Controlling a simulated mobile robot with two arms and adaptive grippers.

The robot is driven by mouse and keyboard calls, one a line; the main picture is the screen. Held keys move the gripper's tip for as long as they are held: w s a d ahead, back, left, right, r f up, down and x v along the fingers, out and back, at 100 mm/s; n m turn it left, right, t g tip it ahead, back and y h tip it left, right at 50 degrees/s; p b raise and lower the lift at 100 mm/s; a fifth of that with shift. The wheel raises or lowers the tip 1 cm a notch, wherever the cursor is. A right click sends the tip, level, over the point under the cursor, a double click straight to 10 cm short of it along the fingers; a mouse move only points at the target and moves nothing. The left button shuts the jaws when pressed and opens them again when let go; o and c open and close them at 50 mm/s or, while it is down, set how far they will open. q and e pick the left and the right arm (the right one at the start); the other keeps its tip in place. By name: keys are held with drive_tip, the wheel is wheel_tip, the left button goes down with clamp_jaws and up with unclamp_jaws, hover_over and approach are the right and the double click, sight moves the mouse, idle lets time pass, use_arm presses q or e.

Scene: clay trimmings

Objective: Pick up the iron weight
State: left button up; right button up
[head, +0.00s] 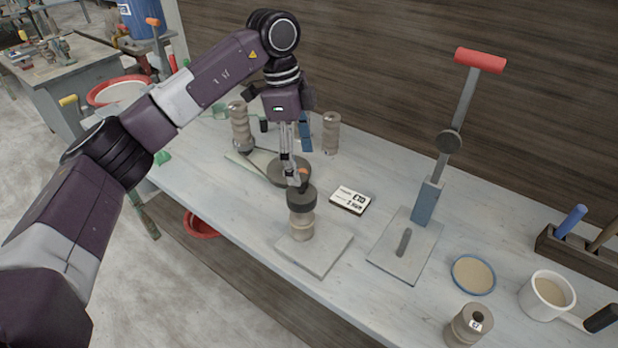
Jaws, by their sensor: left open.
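A dark round weight (301,207), which looks like the iron weight, sits on top of a ribbed clay piece (302,228). That piece stands upright on a square grey slab (321,254) on the bench. My left gripper (293,180) points down just above and slightly behind the weight in the picture. It is open, and I see nothing held in it. A small orange part shows beside its fingertips. Whether the fingers touch the weight is hard to tell. Another dark round disc (275,176) lies behind the fingers, partly hidden by them. My right gripper is out of view.
A label card block (350,199) lies right of the weight. A lever press (424,203) with a red handle stands further right. Ribbed pieces (331,133) stand behind. A blue-rimmed dish (473,274), a white mug (546,296) and a tool rack (580,254) are at right.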

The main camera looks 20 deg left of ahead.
sight(302, 185)
use_arm(q)
drive_tip(key=shift+s+a+f, duration=0.1)
drive_tip(key=shift+a+f, duration=0.05)
drive_tip(key=shift+a, duration=0.05)
drive_tip(key=f+p, duration=0.1)
drive_tip(key=s+f, duration=0.1)
drive_tip(key=s+f+p, duration=0.1)
drive_tip(key=shift+d+p, duration=0.25)
drive_tip(key=shift+p, duration=0.05)
drive_tip(key=f, duration=0.1)
drive_tip(key=f+p, duration=0.1)
drive_tip(key=shift+w+d+f, duration=0.15)
drive_tip(key=shift+w+f, duration=0.2)
drive_tip(key=shift+f, duration=0.45)
drive_tip(key=shift+d, duration=0.1)
drive_tip(key=c, duration=1.8)
clamp_jaws()
drive_tip(key=shift+r, duration=0.25)
drive_tip(key=shift+w+f, duration=0.1)
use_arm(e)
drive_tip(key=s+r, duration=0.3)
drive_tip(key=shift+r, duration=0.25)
